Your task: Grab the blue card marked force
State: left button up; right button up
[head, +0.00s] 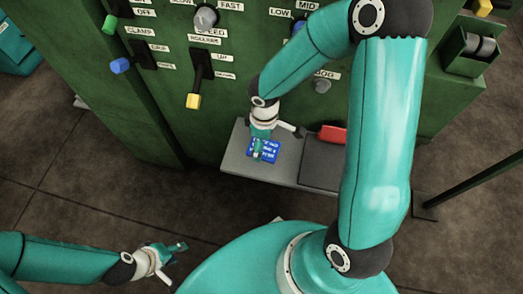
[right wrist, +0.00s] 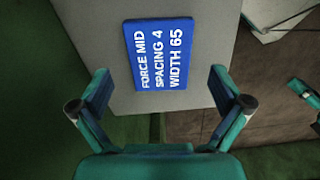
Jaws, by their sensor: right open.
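The blue card (head: 264,148) lies on a light grey shelf (head: 240,166) at the front of the green machine. In the right wrist view the card (right wrist: 158,55) shows white text reading "FORCE MID, SPACING 4, WIDTH 65". My right gripper (head: 278,143) is above the card and partly covers it in the head view. In the right wrist view the right gripper (right wrist: 160,82) is open, its fingers spread to either side of the card's lower end, with nothing between them held. My left gripper (head: 177,264) is open and empty, low over the floor at the lower left.
A dark grey block (head: 321,164) adjoins the shelf on the right, with a red item (head: 332,134) behind it. The green machine panel (head: 240,90) carries levers and a yellow-tipped handle (head: 193,101). A dark bar (head: 470,180) stands at the right.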

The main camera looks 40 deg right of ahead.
aim_at(264, 149)
notch_tip(264, 149, down, 2)
jog(key=shift+f, duration=0.2)
jog(key=c, duration=1.2)
jog(key=shift+r, duration=0.15)
